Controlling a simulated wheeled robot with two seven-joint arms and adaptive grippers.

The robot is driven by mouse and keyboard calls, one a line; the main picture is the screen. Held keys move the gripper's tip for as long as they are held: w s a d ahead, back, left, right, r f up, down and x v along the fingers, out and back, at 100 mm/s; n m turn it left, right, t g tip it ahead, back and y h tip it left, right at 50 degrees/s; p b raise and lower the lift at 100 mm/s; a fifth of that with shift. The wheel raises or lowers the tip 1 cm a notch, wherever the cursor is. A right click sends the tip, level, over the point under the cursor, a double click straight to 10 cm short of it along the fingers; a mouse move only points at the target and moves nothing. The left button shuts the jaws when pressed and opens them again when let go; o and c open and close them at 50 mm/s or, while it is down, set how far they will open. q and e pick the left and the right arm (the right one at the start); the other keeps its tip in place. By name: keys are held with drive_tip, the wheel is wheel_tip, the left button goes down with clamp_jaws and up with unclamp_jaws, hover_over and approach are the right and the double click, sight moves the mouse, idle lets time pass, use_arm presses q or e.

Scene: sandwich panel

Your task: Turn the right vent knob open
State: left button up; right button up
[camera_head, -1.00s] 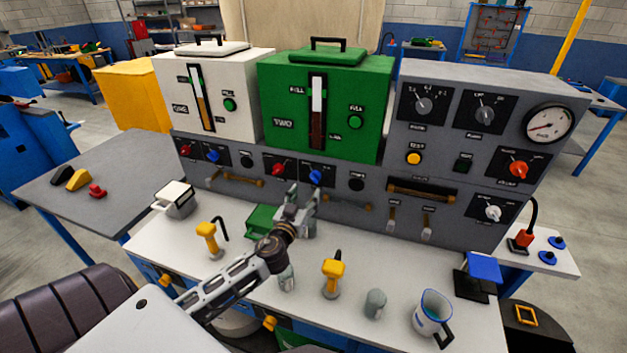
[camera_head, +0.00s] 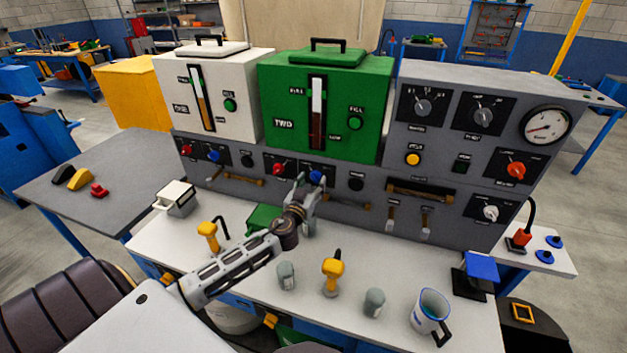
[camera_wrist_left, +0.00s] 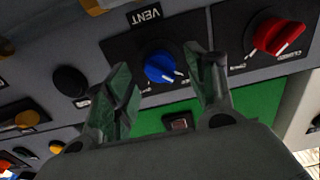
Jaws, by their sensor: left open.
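The right vent knob is the blue knob (camera_head: 316,177) on the grey panel below the green tank; it also shows in the left wrist view (camera_wrist_left: 160,67) under a "VENT" label. Its white pointer line is aimed toward the lower right in the wrist view. My left gripper (camera_head: 308,187) is open just in front of this knob. In the wrist view its two fingers (camera_wrist_left: 163,85) stand apart, with the knob appearing between them near the tips. I cannot tell whether either finger touches it. My right gripper is not in view.
A red knob (camera_head: 278,169) and a black knob (camera_head: 356,184) flank the blue one. The left vent knob (camera_head: 213,156) sits under the white tank (camera_head: 222,90). A green box (camera_head: 262,218), yellow-handled tools and a mug (camera_head: 430,312) stand on the bench.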

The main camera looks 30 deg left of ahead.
use_arm(q)
drive_tip(key=shift+x, duration=0.95)
drive_tip(key=shift+w, duration=0.15)
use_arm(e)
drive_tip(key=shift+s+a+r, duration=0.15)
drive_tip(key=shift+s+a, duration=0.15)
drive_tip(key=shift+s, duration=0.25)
use_arm(q)
drive_tip(key=c, duration=1.1)
drive_tip(key=shift+o, duration=0.2)
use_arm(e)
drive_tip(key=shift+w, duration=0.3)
